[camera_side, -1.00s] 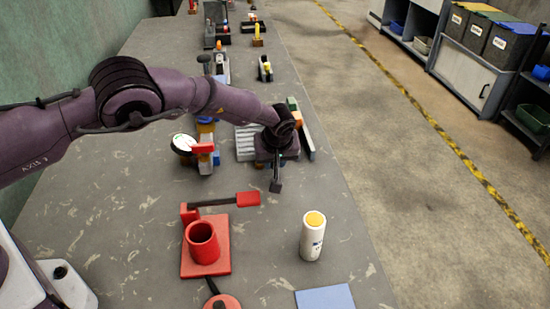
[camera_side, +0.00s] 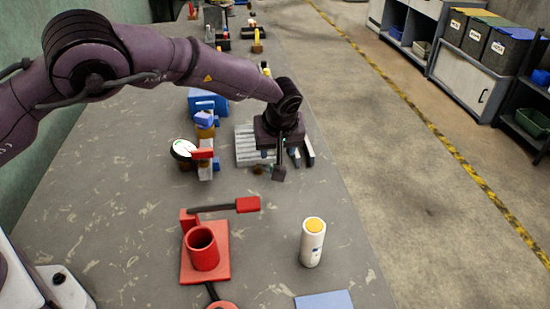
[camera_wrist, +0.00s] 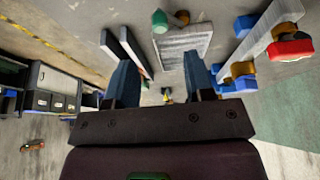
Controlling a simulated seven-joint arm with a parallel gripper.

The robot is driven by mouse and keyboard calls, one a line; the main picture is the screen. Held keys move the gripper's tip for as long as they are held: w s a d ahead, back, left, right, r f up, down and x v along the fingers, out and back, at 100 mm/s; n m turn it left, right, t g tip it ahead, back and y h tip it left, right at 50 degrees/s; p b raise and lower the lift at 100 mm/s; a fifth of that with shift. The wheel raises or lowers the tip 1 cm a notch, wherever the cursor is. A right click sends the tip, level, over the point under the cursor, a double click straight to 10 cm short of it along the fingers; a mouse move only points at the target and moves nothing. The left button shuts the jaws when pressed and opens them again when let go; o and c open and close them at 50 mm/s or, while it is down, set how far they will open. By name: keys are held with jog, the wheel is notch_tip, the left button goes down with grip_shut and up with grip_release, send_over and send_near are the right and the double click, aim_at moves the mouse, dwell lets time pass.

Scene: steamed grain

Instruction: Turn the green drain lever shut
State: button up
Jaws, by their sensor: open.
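In the wrist view a green rounded piece (camera_wrist: 160,21), which looks like the drain lever's end, shows near the top edge. It sits by a brown knob (camera_wrist: 182,17) and the end of a pale ridged plate (camera_wrist: 183,45). The rest of the lever cannot be made out. In the side view the ridged plate (camera_side: 247,148) lies beside and partly under my gripper (camera_side: 287,166), and I cannot pick out the green piece there. My gripper (camera_wrist: 158,60) is open, with its two fingers apart and nothing between them.
Left of the plate stands a fixture with a round white dial (camera_side: 184,149) and a red block (camera_side: 202,154). Nearer are a red base with a cup (camera_side: 203,248) and red-ended arm (camera_side: 248,204), and a white bottle (camera_side: 313,242).

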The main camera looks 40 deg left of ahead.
jog(key=v, duration=0.4)
jog(key=shift+a, duration=0.1)
jog(key=w+a+f+m+g+h, duration=0.1)
jog(key=w+a+g+h, duration=0.15)
jog(key=w+a, duration=0.2)
jog(key=f+m, duration=0.1)
jog(key=f, duration=0.6)
jog(key=s+f+m, duration=0.1)
jog(key=f, duration=0.3)
jog(key=shift+d+m+g+h, duration=0.25)
jog(key=shift+d+m+h, duration=0.05)
jog(key=shift+d+h, duration=0.1)
